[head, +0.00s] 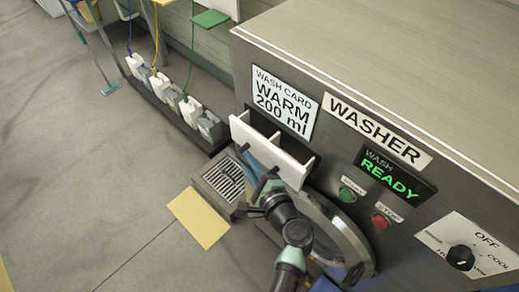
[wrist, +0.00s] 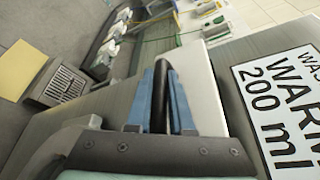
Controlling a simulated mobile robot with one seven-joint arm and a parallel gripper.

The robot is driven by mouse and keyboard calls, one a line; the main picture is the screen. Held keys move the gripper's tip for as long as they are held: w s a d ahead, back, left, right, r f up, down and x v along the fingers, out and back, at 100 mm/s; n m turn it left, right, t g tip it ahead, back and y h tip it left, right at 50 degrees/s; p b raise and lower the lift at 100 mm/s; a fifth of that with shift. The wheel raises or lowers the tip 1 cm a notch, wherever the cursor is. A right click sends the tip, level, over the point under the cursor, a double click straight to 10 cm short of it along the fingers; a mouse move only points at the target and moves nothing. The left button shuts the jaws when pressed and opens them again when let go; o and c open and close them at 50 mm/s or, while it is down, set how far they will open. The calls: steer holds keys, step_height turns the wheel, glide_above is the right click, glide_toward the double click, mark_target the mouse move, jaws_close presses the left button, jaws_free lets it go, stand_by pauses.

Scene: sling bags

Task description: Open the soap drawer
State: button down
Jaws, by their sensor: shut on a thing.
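The soap drawer (head: 268,150) is a white-fronted drawer in the washer's grey front, below the wash card. It stands part way out, with dark compartments and white dividers showing behind its front panel. My gripper (head: 262,182) is at the outer side of the drawer front. In the wrist view, the blue fingers of my gripper (wrist: 163,100) are closed around a dark bar handle (wrist: 160,85) beside the white drawer front (wrist: 203,85). The handle's lower end is hidden by the gripper body.
The washer (head: 400,70) has a round door (head: 345,240), green and red buttons, a READY display and a dial (head: 461,257). A floor drain (head: 225,180) and yellow floor patch (head: 198,217) lie beside it. Several jugs (head: 160,83) line the wall.

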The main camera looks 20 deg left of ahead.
steer(key=s+a, duration=0.3)
steer(key=s, duration=0.6)
steer(key=shift+s+a+p, duration=0.2)
steer(key=shift+s+p, duration=0.05)
steer(key=shift+p, duration=0.2)
steer(key=c, duration=0.8)
jaws_free()
steer(key=shift+d, duration=0.1)
steer(key=b+v, duration=0.3)
steer(key=v, duration=0.9)
steer(key=shift+s+d+r, duration=0.2)
steer(key=shift+s+d, duration=0.05)
